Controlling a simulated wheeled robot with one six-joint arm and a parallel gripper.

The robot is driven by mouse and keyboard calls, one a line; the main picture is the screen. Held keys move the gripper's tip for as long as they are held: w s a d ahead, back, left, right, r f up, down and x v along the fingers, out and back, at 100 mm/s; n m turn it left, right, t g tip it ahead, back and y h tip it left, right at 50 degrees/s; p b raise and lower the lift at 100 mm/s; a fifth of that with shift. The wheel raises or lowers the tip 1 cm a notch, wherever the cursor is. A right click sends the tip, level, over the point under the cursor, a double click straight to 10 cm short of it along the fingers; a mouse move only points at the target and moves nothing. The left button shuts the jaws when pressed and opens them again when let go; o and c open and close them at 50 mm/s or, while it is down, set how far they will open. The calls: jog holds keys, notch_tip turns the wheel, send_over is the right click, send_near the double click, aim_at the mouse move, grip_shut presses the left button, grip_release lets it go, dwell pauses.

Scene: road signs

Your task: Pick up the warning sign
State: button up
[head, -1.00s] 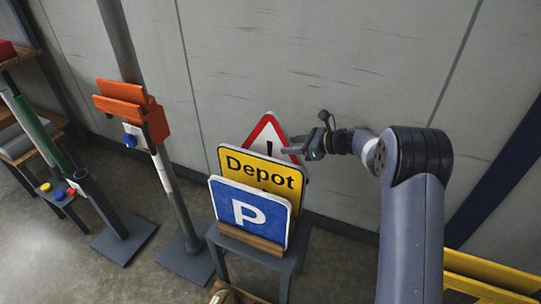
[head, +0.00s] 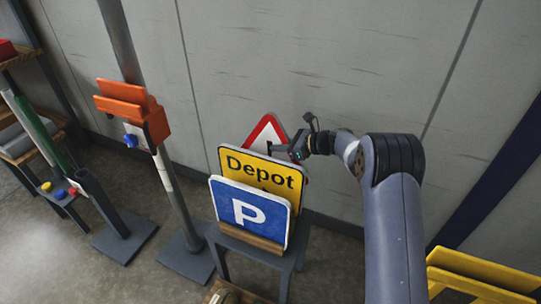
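The warning sign (head: 263,134) is a white triangle with a red border. It stands upright at the back of a row of signs, and its lower part is hidden behind the yellow Depot sign (head: 262,169). My gripper (head: 279,149) is at the right edge of the warning sign, just above the Depot sign's top edge, and overlaps the triangle in the picture. I cannot tell whether its fingers touch the sign or are closed on it.
A blue P sign (head: 249,213) stands in front of the Depot sign, on a small grey stand (head: 285,265). A grey post with an orange holder (head: 124,104) stands to the left. A yellow rack (head: 480,272) is at the lower right. The wall (head: 290,50) is close behind.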

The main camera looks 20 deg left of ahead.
aim_at(278, 120)
grip_shut()
jog(key=shift+r, duration=0.15)
dwell(0.9)
notch_tip(278, 120, up, 10)
jog(key=shift+f, duration=0.1)
dwell(0.4)
